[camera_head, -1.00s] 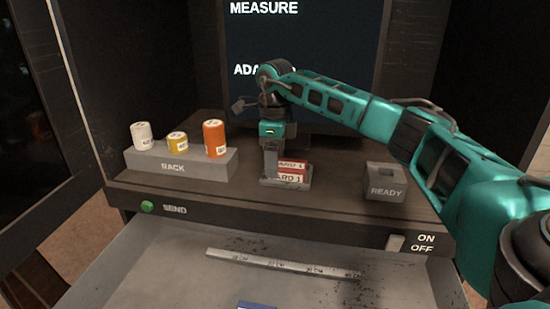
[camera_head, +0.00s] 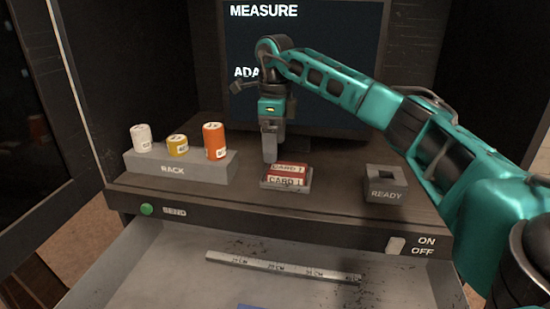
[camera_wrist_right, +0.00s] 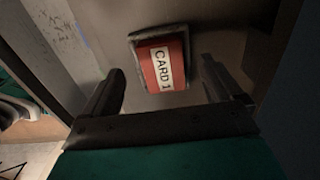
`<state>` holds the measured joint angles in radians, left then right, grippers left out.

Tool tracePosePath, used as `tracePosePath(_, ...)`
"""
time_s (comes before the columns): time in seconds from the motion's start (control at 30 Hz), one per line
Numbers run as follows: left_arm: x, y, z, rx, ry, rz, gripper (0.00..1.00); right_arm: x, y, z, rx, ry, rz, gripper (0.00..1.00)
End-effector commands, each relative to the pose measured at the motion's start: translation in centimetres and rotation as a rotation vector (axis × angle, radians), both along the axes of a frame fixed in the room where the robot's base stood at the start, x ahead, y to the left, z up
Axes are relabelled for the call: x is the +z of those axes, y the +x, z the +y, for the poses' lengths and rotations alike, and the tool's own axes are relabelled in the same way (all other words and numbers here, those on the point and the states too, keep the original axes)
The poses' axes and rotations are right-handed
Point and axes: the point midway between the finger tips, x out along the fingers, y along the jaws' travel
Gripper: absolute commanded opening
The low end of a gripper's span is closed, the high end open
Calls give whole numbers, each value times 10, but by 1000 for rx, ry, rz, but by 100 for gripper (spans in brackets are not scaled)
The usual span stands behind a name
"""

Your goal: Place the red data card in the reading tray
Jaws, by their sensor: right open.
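The red data card (camera_head: 300,171), with white labels reading CARD 1, lies in a small grey tray (camera_head: 268,185) on the bench between the rack and the READY block. In the right wrist view the card (camera_wrist_right: 176,75) sits inside the tray's grey rim (camera_wrist_right: 136,55). My right gripper (camera_head: 271,157) is above the tray's back left side, apart from the card. In the right wrist view its two fingers (camera_wrist_right: 165,88) are spread with nothing between them. My left gripper is not in view.
A grey rack (camera_head: 172,167) holds white, yellow and orange cylinders at the left. A grey READY block (camera_head: 386,184) stands at the right. An open drawer (camera_head: 180,285) in front holds a ruler (camera_head: 282,266). A screen (camera_head: 330,60) stands behind.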

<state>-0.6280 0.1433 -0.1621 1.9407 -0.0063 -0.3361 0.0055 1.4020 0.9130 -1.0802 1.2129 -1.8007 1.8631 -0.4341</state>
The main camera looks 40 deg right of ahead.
Motion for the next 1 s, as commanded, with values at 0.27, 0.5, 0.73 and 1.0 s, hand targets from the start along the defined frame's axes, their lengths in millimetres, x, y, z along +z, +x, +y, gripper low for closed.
tracePosePath(0.27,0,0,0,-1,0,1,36,54,1,0,1,0,-2,93)
tracePosePath(0.5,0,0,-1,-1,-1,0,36,68,0,0,1,1,1,93)
tracePosePath(0.73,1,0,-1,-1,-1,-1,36,68,0,0,1,0,1,93)
tracePosePath(1.0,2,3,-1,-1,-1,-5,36,68,0,0,1,0,1,93)
